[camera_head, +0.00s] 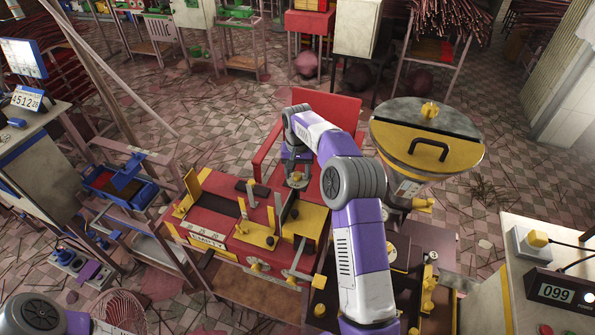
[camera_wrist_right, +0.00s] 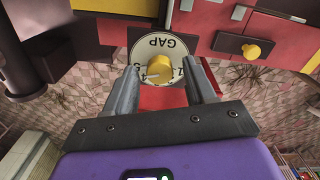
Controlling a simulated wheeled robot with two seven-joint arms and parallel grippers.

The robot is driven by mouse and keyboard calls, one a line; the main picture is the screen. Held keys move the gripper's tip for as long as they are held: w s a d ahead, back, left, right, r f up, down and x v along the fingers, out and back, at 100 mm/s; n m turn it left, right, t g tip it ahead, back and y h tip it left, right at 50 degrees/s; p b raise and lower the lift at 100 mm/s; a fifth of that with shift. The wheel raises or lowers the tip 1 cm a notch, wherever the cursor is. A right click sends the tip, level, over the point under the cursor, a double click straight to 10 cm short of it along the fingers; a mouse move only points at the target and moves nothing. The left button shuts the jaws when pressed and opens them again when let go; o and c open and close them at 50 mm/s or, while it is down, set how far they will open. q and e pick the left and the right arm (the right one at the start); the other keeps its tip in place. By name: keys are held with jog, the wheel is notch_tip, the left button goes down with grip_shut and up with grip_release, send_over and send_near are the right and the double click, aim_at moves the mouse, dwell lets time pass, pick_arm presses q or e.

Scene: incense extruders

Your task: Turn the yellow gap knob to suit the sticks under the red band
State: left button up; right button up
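The yellow gap knob (camera_wrist_right: 160,70) sits on a pale round dial (camera_wrist_right: 160,46) lettered GAP, which appears upside down in the right wrist view. Some dial digits show, but the fingers and knob hide part of the scale. My right gripper (camera_wrist_right: 162,84) is open, one finger on each side of the knob, with gaps visible. In the head view, my right gripper (camera_head: 297,176) is over the back of the red machine (camera_head: 220,212), at the dial. I cannot make out a red band on any sticks. My left gripper is out of view.
Another yellow knob (camera_wrist_right: 252,51) is right of the dial in the wrist view. A round hopper with a yellow-and-dark lid (camera_head: 425,135) stands right of my right arm. A display reading 099 (camera_head: 556,292) is at lower right; another display (camera_head: 27,98) is at left.

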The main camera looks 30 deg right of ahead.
grip_shut()
jog(key=shift+r, duration=0.1)
